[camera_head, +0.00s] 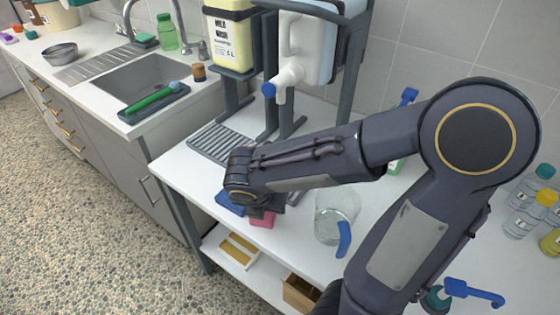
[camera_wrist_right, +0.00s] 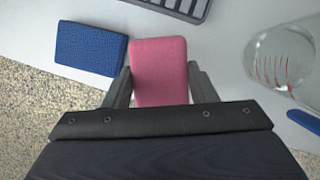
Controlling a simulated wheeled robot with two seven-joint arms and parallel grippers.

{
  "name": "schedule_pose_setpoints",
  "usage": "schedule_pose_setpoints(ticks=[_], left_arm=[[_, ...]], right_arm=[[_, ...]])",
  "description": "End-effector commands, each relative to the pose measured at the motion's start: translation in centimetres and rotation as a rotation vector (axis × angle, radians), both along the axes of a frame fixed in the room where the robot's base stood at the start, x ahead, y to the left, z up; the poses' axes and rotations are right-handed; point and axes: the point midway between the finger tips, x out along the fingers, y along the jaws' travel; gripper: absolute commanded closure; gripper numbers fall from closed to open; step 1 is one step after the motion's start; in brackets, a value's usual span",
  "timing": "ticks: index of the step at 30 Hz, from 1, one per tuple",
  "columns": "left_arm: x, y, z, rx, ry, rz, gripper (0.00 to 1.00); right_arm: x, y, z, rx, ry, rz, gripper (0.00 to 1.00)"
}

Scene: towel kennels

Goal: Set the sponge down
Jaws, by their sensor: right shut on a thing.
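A pink sponge (camera_wrist_right: 158,62) is between the two fingers of my right gripper (camera_wrist_right: 158,88), which is shut on it, in the right wrist view. In the head view the sponge (camera_head: 262,218) shows just below the gripper (camera_head: 258,205), near the front edge of the white table (camera_head: 180,174). I cannot tell whether it touches the tabletop. A blue sponge (camera_wrist_right: 91,48) lies flat on the table at the front edge, left of the pink one and apart from it; it also shows in the head view (camera_head: 230,203). My left gripper is not in view.
A clear glass jug (camera_head: 330,222) with a blue handle stands right of the gripper. A grey ridged tray (camera_head: 212,142) lies behind, below dispenser stands holding a yellow jug (camera_head: 230,42) and a white one (camera_head: 305,48). Bottles (camera_head: 523,217) stand far right. A sink counter is left.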

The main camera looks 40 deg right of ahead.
Motion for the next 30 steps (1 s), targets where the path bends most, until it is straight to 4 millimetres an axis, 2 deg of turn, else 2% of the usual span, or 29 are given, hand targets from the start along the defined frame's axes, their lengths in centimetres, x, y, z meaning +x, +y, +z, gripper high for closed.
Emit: schedule_pose_setpoints(ticks=[3,10,19,25,27,30], left_arm=[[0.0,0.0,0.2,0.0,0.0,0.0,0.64],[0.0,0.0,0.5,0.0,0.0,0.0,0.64],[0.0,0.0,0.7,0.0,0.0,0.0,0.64],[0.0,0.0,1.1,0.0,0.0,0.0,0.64],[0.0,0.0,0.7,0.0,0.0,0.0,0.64],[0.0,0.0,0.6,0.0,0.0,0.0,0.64]], right_arm=[[2.0,-2.7,0.0,-0.001,0.001,-0.01,0.73],[5.5,-7.1,0.0,-0.001,0.001,-0.007,0.73],[7.5,-9.4,0.0,-0.001,0.001,-0.005,0.73],[9.7,-12.3,0.0,-0.002,0.001,-0.006,0.73],[9.6,-12.2,-1.1,-0.001,0.003,0.0,0.73],[9.7,-12.2,-1.5,-0.002,0.001,-0.002,0.73]])
